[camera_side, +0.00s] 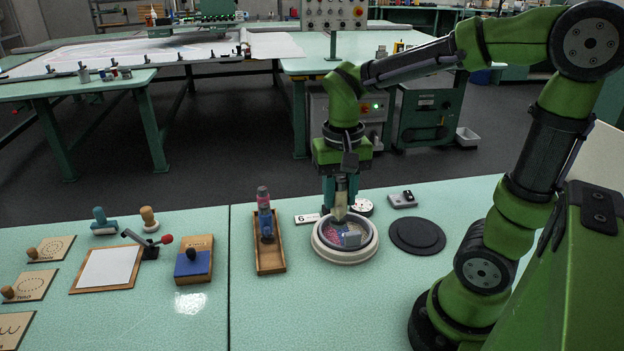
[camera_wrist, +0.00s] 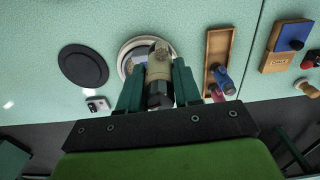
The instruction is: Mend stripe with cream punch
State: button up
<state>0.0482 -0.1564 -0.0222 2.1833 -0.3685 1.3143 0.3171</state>
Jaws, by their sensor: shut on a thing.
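My gripper (camera_side: 341,188) is shut on a cream punch (camera_side: 340,208), held upright with its lower end over the back part of a round hoop (camera_side: 318,246). I cannot tell whether the tip touches the cloth. The hoop holds patterned pink and blue cloth (camera_side: 329,238), with a small grey block-like piece (camera_side: 353,239) at its right; the stripe is too small to make out. In the wrist view, the cream punch (camera_wrist: 159,62) sits between my fingers and covers much of the hoop (camera_wrist: 124,57).
A wooden tray (camera_side: 270,267) left of the hoop holds blue and pink-red punches (camera_side: 265,215). A dark round disc (camera_side: 417,236) lies right of the hoop. A small grey device (camera_side: 402,199) and a card marked 6 (camera_side: 307,218) lie behind. Stamps and boards fill the left.

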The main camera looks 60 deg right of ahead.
jog(key=w+d+m, duration=0.2)
jog(key=d+m, duration=0.4)
jog(key=d, duration=0.6)
jog(key=shift+s+d+f, duration=0.1)
jog(key=shift+d+f, duration=0.05)
jog(key=shift+f, duration=5.45)
jog(key=shift+f, duration=0.6)
notch_tip(320, 180, up, 7)
jog(key=shift+r, duration=0.1)
